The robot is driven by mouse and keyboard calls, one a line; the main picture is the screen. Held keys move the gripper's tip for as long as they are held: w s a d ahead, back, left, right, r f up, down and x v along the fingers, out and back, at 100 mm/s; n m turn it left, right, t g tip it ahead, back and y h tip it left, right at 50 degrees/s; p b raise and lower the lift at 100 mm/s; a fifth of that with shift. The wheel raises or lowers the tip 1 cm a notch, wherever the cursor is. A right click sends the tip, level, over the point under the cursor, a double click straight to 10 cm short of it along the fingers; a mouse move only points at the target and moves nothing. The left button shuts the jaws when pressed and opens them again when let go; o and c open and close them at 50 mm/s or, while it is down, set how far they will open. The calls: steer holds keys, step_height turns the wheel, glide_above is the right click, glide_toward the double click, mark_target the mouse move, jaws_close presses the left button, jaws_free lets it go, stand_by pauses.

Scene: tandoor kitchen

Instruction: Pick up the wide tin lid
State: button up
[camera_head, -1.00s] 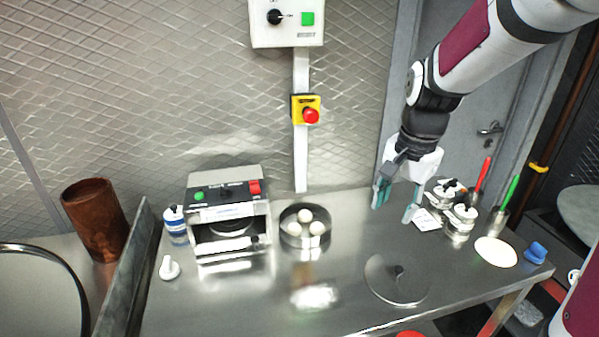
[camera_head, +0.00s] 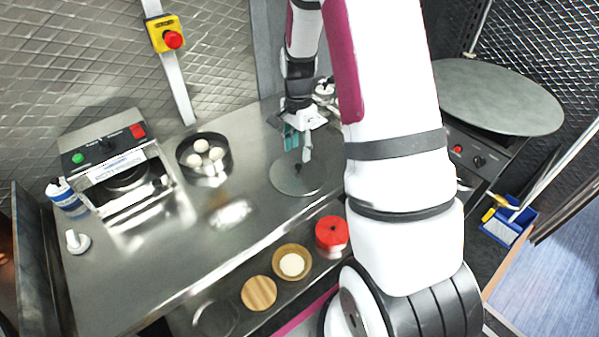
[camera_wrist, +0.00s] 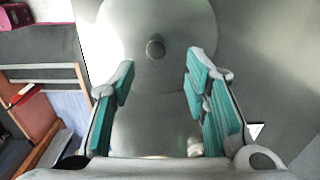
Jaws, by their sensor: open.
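The wide tin lid (camera_head: 286,181) is a flat, round, shiny grey disc with a small dark knob in its middle. In the wrist view, the lid (camera_wrist: 190,28) fills the upper middle. Its knob (camera_wrist: 155,48) shows just beyond the gap between my open fingertips (camera_wrist: 160,82), with no finger on it.
A round tin with several white balls (camera_head: 204,154) and a boxy steel appliance (camera_head: 115,160) stand to the left. A lower shelf holds a red-lidded container (camera_head: 332,231), a bowl (camera_head: 292,262) and a wooden disc (camera_head: 259,293). A large round griddle (camera_head: 500,95) is at right.

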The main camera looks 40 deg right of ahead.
mark_target(298, 165)
steer(key=f, duration=0.1)
steer(key=f+p, duration=0.1)
steer(key=f, duration=0.3)
steer(key=shift+s+a, duration=0.2)
steer(key=shift+s, duration=0.15)
steer(key=shift+w+f, duration=0.1)
steer(key=shift+f, duration=0.35)
jaws_close()
